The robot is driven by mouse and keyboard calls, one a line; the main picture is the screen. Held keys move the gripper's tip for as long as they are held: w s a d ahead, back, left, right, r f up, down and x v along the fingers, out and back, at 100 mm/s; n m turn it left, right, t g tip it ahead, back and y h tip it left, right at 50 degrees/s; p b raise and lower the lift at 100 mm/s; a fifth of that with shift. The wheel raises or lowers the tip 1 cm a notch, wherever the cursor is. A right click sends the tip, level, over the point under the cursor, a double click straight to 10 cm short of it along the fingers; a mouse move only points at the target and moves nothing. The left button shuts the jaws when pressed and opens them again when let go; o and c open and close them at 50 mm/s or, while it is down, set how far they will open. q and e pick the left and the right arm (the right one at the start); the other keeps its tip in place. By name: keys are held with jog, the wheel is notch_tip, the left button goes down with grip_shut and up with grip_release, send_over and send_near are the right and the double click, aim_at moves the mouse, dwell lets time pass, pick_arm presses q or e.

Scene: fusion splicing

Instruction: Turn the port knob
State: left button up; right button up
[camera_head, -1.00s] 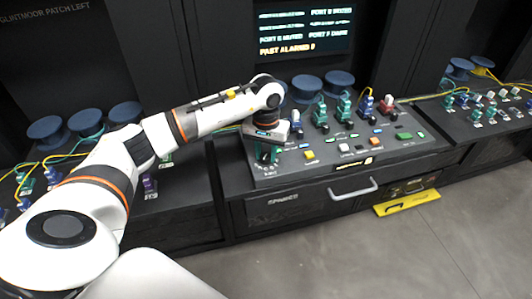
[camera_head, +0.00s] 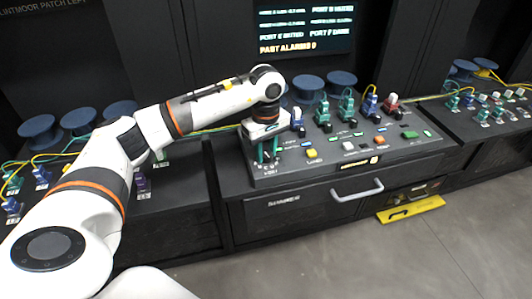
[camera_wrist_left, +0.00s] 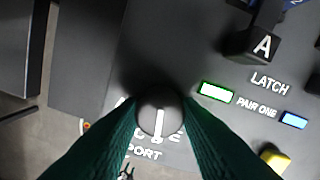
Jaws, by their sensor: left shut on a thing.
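The port knob (camera_wrist_left: 160,113) is a round dark knob with a white pointer line, seen in the left wrist view above the label PORT. Its pointer runs close to straight down in that view, toward the label. My left gripper (camera_head: 267,161) points down at the left end of the sloped grey console (camera_head: 340,166). Its two teal-green fingers, also in the left wrist view (camera_wrist_left: 158,126), are shut on the knob from both sides. In the head view the knob is mostly hidden between the fingers. My right gripper is not in view.
Coloured plugs such as a blue one (camera_head: 297,119) line the console's back. A screen (camera_head: 306,30) hangs behind. A drawer handle (camera_head: 357,190) is below.

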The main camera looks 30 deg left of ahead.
aim_at(266, 153)
pick_arm(q)
jog(key=n+b, duration=0.1)
jog(key=n, duration=0.2)
jog(key=shift+n, duration=1.8)
jog(key=o, duration=1)
jog(key=shift+r, duration=0.1)
notch_tip(266, 153, up, 12)
jog(key=shift+b, duration=0.75)
